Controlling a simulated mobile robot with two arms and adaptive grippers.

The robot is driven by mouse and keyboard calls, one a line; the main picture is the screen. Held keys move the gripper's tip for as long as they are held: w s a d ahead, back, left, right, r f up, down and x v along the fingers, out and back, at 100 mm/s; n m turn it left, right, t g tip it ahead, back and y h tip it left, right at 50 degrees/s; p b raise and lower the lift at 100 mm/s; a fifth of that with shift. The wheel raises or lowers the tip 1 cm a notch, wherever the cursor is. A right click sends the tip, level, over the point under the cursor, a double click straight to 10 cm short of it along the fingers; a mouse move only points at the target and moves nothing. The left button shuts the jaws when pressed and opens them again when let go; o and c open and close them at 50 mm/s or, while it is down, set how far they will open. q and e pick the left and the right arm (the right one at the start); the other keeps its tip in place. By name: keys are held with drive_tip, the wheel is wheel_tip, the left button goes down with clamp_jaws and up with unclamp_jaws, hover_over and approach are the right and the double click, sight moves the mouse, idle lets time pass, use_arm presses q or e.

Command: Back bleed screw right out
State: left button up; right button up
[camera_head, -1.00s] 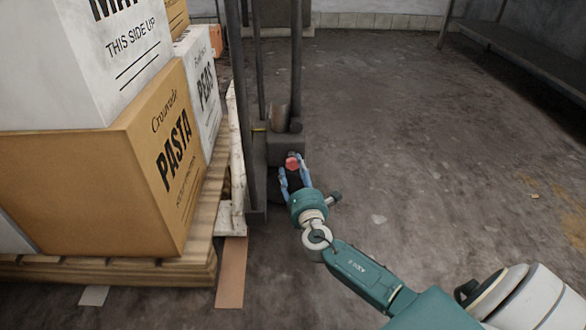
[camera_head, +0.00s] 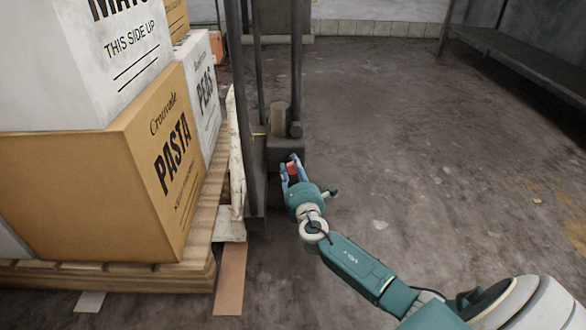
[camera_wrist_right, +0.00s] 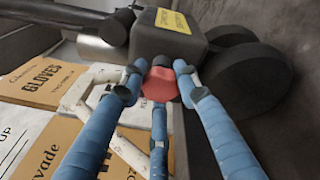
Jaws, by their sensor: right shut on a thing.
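The bleed screw shows as a red knob (camera_wrist_right: 160,84) on the dark pump block (camera_wrist_right: 165,42) in the right wrist view. The red also shows in the head view (camera_head: 291,168), at the foot of the dark mast. My right gripper (camera_head: 290,170) has its blue fingers closed around the red knob; they also show around it in the right wrist view (camera_wrist_right: 160,78). Whether the knob still sits in the block or stands off it, I cannot tell. The screw's thread is hidden. My left gripper is in neither view.
A wooden pallet (camera_head: 190,278) bears stacked cartons, such as the pasta carton (camera_head: 70,190), left of the mast (camera_head: 246,110). A yellow label (camera_wrist_right: 173,20) is on the block. The floor (camera_head: 400,130) to the right is open, up to a shelf (camera_head: 530,65) at upper right.

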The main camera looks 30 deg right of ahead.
drive_tip(key=shift+r+n+p, duration=0.2)
drive_tip(key=shift+n+p, duration=0.1)
drive_tip(key=shift+p, duration=0.3)
drive_tip(key=shift+f, duration=0.2)
drive_tip(key=o, duration=1.1)
drive_tip(key=shift+o, duration=0.2)
drive_tip(key=shift+s, duration=0.1)
drive_tip(key=shift+s+a, duration=0.1)
drive_tip(key=shift+s, duration=0.1)
drive_tip(key=v, duration=1.1)
drive_tip(key=shift+s, duration=0.2)
